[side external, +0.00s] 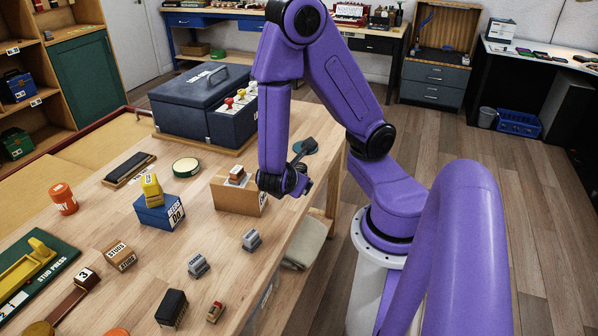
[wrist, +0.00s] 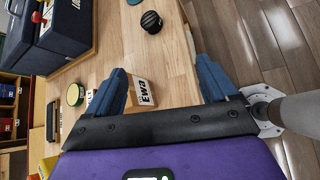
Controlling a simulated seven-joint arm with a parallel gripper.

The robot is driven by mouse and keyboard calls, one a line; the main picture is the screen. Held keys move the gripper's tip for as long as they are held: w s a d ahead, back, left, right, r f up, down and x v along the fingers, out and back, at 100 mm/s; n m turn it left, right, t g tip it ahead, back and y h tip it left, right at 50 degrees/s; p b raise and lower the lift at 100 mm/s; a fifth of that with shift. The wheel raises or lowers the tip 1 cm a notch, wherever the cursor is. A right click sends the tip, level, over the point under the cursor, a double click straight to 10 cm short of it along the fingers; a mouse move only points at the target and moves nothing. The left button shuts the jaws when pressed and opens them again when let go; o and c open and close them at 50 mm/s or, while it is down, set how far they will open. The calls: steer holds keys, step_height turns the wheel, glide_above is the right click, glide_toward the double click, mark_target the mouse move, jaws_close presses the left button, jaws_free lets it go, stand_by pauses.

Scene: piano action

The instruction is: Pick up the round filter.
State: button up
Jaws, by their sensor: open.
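A black, ribbed round piece (wrist: 151,22), which looks like the round filter, sits on the wooden table near its edge in the wrist view, beyond my fingertips. I cannot make it out in the side view, where my arm may hide it. A round green-rimmed piece with a cream top (side external: 186,167) lies flat on the table, left of my gripper; it also shows in the wrist view (wrist: 75,95). My gripper (side external: 300,168) is above the table's right side. Its blue fingers (wrist: 160,66) are spread wide, with nothing held between them.
A tan box with a white label (side external: 240,194) stands close to my gripper. A large blue toolbox (side external: 190,97) stands at the back. A blue box with a yellow piece (side external: 160,212) and several small grey and black blocks crowd the front. The table's right edge is near.

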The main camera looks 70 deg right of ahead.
steer(key=w+d+f+n+t+h, duration=0.1)
steer(key=d+f+n+t+h, duration=0.1)
steer(key=d+f+n, duration=0.45)
glide_toward(299, 170)
steer(key=shift+t, duration=0.3)
steer(key=shift+r+x, duration=0.15)
steer(key=shift+x, duration=1.5)
steer(key=shift+r+x, duration=0.1)
steer(key=shift+x, duration=1.55)
steer(key=shift+s+f+x, duration=0.1)
steer(key=shift+f+x, duration=0.05)
steer(key=shift+x, duration=1.25)
steer(key=shift+s+f+x, duration=0.1)
steer(key=shift+s+x, duration=0.05)
steer(key=shift+x, duration=1.2)
steer(key=c, duration=1.1)
